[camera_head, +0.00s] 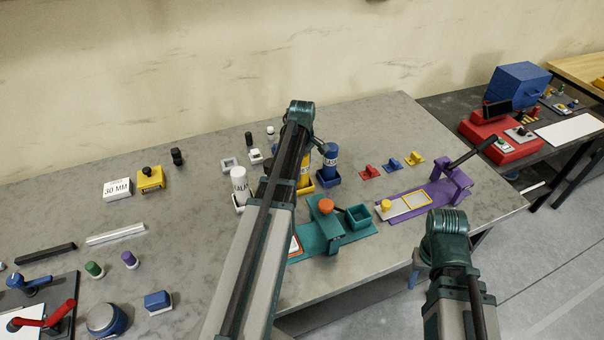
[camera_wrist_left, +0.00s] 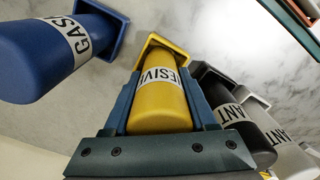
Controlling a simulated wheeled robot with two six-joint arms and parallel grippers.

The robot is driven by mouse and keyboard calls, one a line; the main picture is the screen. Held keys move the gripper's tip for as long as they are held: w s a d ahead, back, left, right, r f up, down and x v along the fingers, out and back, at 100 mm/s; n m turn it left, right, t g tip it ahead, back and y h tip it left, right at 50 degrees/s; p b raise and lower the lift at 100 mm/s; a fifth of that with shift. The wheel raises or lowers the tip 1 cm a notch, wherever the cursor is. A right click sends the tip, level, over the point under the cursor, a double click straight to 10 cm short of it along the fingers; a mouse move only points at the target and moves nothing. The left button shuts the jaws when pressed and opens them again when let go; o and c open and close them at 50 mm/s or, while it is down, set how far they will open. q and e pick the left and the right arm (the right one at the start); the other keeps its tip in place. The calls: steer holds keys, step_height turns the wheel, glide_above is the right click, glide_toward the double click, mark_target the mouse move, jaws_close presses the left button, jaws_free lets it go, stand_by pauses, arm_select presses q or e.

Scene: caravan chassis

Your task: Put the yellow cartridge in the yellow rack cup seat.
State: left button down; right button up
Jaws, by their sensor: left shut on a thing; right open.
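The yellow cartridge (camera_wrist_left: 160,108), with a white label band, is held between the fingers of my left gripper (camera_wrist_left: 160,86). It also shows in the head view (camera_head: 305,168), partly hidden by my left arm. The yellow rack cup seat (camera_wrist_left: 178,46) is at the cartridge's far end, and it shows low beside my arm in the head view (camera_head: 304,189). The cartridge's far end lines up with the cup opening; I cannot tell whether it rests on the cup floor. My right arm shows at lower right in the head view, but its gripper is not visible.
The blue cartridge (camera_wrist_left: 45,52) stands in a blue cup (camera_wrist_left: 118,28) on one side. A black cartridge (camera_wrist_left: 240,125) and a white cartridge (camera_wrist_left: 290,157) are close on the other. A teal fixture (camera_head: 325,220) and purple fixture (camera_head: 453,185) stand nearby.

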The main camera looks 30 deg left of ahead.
arm_select(q)
steer(key=shift+f, duration=0.1)
steer(key=shift+c, duration=1)
jaws_free()
step_height(320, 180, up, 12)
steer(key=p, duration=1.2)
steer(key=shift+r, duration=0.25)
steer(key=shift+f, duration=0.1)
